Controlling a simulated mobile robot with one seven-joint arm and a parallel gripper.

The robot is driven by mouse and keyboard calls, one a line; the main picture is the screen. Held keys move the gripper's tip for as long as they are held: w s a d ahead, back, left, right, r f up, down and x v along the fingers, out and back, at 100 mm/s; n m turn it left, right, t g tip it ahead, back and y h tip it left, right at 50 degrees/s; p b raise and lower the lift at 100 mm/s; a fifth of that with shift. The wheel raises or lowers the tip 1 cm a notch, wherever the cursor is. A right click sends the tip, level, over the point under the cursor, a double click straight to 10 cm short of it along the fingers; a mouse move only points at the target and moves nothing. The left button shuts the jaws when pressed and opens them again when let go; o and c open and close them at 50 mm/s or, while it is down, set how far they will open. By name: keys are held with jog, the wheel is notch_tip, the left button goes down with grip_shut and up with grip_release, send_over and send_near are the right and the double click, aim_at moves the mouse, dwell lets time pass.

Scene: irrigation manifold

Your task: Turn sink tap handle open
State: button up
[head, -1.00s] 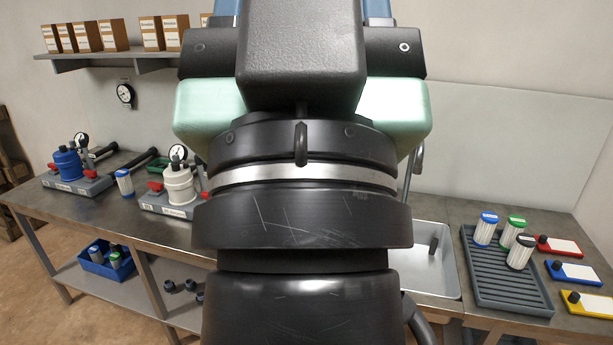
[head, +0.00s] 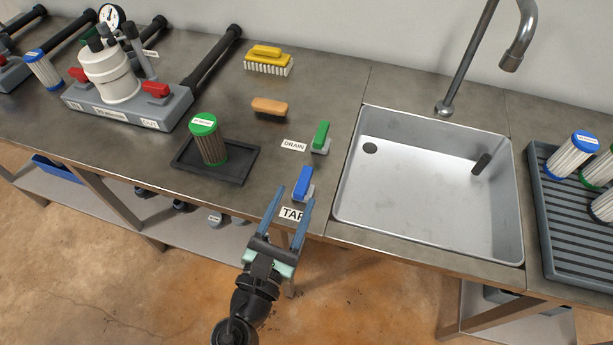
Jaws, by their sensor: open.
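The sink tap handle is a blue lever (head: 304,181) on a small grey base, left of the sink. A label (head: 292,213) reading "TAP", partly covered by a finger, lies in front of it. My gripper (head: 293,196) is open, its two blue fingers pointing towards the lever from the counter's front edge. The lever is near the right fingertip; I cannot tell whether they touch. A green lever (head: 321,135) stands just behind, beside a "DRAIN" label (head: 293,145). The curved metal faucet (head: 465,68) rises behind the sink basin (head: 420,185); no water shows.
A black tray (head: 240,172) with a green-capped filter (head: 209,140) stands left of the levers. An orange brush (head: 270,108) and a yellow brush (head: 267,61) lie behind. A white-housing filter unit (head: 112,82) is farther left, a ribbed rack (head: 570,225) right of the sink.

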aim_at(309, 167)
jog(key=f+n, duration=0.1)
jog(key=s+f+n, duration=0.1)
jog(key=a+f+n, duration=0.1)
jog(key=f, duration=0.1)
jog(key=shift+s+y, duration=0.3)
jog(key=shift+s, duration=0.1)
jog(key=x, duration=1.2)
jog(key=shift+w, duration=0.2)
grip_shut()
